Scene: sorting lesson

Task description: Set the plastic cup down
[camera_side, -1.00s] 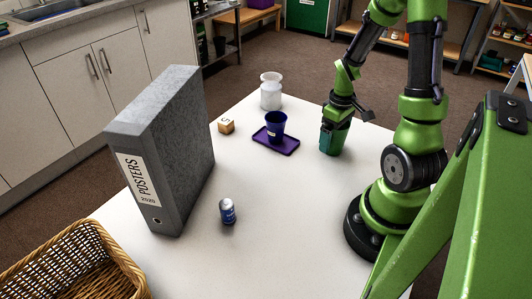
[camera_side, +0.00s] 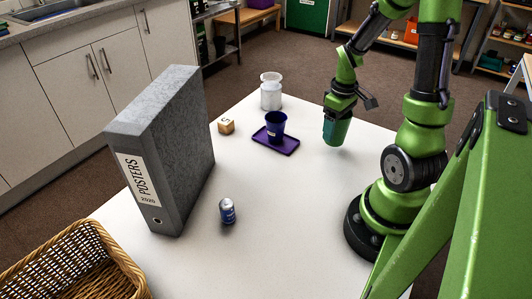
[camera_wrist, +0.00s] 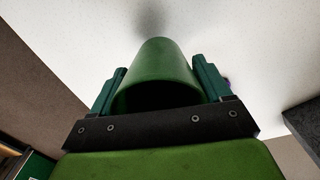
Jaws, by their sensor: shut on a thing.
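A green plastic cup (camera_wrist: 160,65) sits between the two fingers of my gripper (camera_wrist: 161,78) in the wrist view, its open rim toward the camera. My gripper is shut on it. In the side view my gripper (camera_side: 338,120) holds the cup (camera_side: 337,133) above the right part of the white table (camera_side: 290,220), clear of the surface. A dark blue cup (camera_side: 275,123) stands upright on a small purple tray (camera_side: 288,148), left of my gripper. Which of the two cups the task means is not marked.
A white jar (camera_side: 270,95) and a wooden block (camera_side: 226,126) stand behind and left of the tray. A wicker basket (camera_side: 75,265) is front left. The table's front middle is clear.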

